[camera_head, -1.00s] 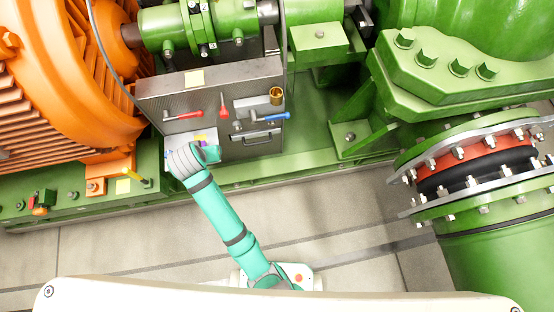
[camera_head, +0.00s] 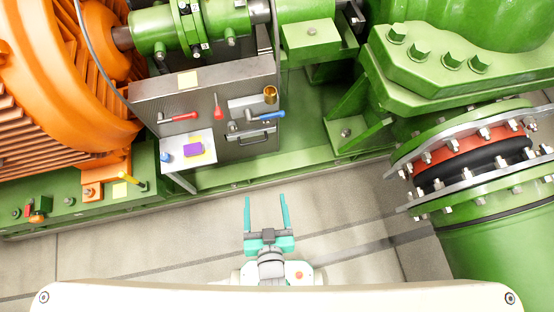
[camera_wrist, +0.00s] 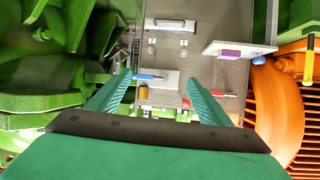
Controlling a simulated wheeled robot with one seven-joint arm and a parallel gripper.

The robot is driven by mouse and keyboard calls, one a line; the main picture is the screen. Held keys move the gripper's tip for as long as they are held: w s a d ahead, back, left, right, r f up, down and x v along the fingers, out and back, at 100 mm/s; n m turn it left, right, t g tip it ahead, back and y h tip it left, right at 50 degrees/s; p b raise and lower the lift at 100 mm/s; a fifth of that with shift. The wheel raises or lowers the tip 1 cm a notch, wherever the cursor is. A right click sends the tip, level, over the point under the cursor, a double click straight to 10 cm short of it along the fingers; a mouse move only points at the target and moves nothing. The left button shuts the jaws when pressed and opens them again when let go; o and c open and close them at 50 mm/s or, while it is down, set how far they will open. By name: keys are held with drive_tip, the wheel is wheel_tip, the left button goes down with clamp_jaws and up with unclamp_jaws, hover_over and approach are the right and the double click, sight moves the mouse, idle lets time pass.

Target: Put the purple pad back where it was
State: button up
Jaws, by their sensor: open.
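The purple pad (camera_head: 193,150) lies on a small white shelf (camera_head: 174,146) at the lower left of the grey metal panel in the head view. A yellow patch shows at the pad's edge. In the wrist view the pad (camera_wrist: 231,53) is on the shelf (camera_wrist: 262,47) at the upper right. My gripper (camera_head: 265,198) is open and empty, over the pale floor, below and to the right of the shelf and apart from it. In the wrist view its two teal fingers (camera_wrist: 151,98) are spread, with the panel beyond them.
The panel (camera_head: 150,105) carries a red-handled tool (camera_head: 180,117), a red screwdriver (camera_head: 218,110), a blue-handled tool (camera_head: 265,115) and a brass cup (camera_head: 270,95). A blue item (camera_head: 166,157) is on the shelf, left of the pad. An orange motor (camera_head: 60,80) and green pipework (camera_head: 490,250) flank the floor.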

drive_tip(key=s+d+r+t+h, duration=0.1)
drive_tip(key=s+d+r+t, duration=0.1)
drive_tip(key=s+r, duration=0.4)
drive_tip(key=shift+s+d+r+m+h, duration=0.35)
drive_tip(key=shift+d+r, duration=0.45)
drive_tip(key=shift+r, duration=0.4)
